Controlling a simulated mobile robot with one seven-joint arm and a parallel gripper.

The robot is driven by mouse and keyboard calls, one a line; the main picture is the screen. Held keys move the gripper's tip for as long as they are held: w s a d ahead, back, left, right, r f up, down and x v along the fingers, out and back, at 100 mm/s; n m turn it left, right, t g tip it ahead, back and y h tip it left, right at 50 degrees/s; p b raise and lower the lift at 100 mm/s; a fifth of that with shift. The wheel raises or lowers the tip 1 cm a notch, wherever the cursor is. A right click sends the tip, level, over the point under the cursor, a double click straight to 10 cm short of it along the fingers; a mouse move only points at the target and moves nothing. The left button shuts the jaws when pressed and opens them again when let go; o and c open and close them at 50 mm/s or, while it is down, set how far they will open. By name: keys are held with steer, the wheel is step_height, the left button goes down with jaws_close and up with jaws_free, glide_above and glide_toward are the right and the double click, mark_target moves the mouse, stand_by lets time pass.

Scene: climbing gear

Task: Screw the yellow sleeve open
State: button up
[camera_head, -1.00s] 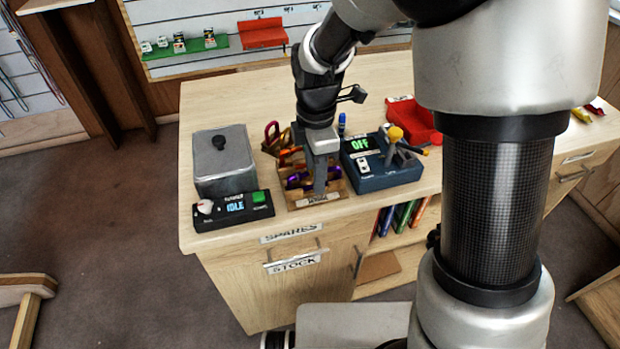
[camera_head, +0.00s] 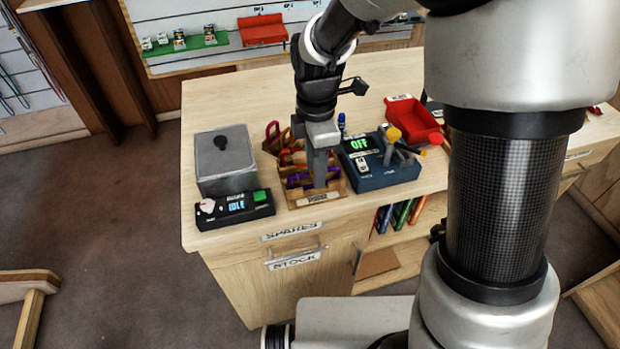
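A wooden tray (camera_head: 300,203) near the counter's front edge holds several carabiners. A purple carabiner (camera_head: 294,180) lies at its front, and a red one (camera_head: 272,131) stands at its back left. I cannot pick out a yellow sleeve on any carabiner at this size; part of the tray is hidden by my gripper. My gripper (camera_head: 320,184) points down into the right part of the tray, close to the purple pieces. Its fingers look like one grey block from here, so I cannot see whether they are apart or hold anything.
A grey lidded tank (camera_head: 224,165) and a black panel (camera_head: 236,209) reading IDLE stand left of the tray. A red bin (camera_head: 412,122) lies behind. The counter's back left (camera_head: 235,98) is clear.

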steer(key=shift+s+d, duration=0.15)
steer(key=shift+s, duration=0.25)
steer(key=shift+f, duration=0.15)
steer(key=shift+f+b, duration=1.1)
steer(key=shift+f, duration=0.15)
steer(key=shift+w+a, duration=0.25)
steer(key=shift+w, duration=0.45)
steer(key=shift+r+p, duration=0.15)
steer(key=shift+p, duration=0.15)
steer(key=shift+r+p, duration=1.05)
steer(key=shift+r, duration=0.3)
